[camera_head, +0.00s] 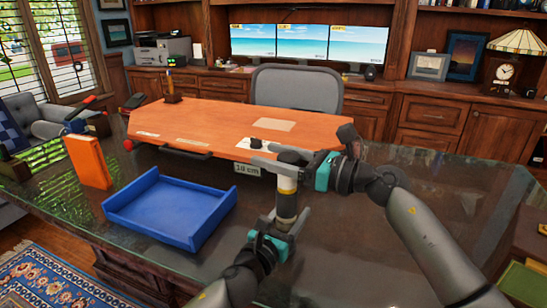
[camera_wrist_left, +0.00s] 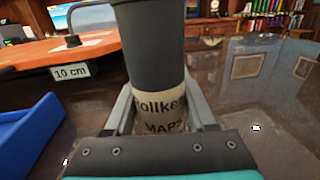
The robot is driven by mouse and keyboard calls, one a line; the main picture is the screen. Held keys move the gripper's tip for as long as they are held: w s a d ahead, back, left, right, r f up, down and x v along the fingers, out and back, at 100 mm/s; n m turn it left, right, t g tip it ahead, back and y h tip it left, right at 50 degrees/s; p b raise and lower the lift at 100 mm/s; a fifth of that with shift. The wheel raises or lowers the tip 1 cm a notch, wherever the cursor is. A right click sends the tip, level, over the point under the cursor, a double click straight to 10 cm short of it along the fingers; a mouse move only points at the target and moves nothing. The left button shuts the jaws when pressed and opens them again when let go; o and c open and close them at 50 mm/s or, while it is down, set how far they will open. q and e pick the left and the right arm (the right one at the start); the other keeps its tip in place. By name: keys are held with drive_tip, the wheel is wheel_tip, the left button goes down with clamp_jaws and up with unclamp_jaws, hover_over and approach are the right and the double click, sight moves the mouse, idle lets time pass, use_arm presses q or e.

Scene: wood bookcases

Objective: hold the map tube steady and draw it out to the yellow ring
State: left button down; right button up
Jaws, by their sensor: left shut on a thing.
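The map tube (camera_head: 286,207) stands upright over the glass desk. It has a dark section, a pale band with a yellowish line, and a light top. In the left wrist view its dark part fills the middle above a beige label (camera_wrist_left: 160,112) reading "MAPS". My left gripper (camera_head: 275,224) is shut on the lower part of the tube, one finger on each side. My right gripper (camera_head: 292,162) is at the tube's top, with its fingers pointing left across it. Whether those fingers press on the tube is unclear. The tube's lower end is hidden by my left gripper.
A blue tray (camera_head: 170,208) lies left of the tube, with an orange book (camera_head: 88,162) standing beyond it. An orange-brown desk board (camera_head: 215,125) with a "10 cm" tag (camera_head: 247,169) is behind. The glass desk is clear at right.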

drive_tip(key=shift+o, duration=1.2)
drive_tip(key=v, duration=1.2)
use_arm(q)
drive_tip(key=shift+c, duration=0.7)
unclamp_jaws()
drive_tip(key=shift+s+a, duration=0.1)
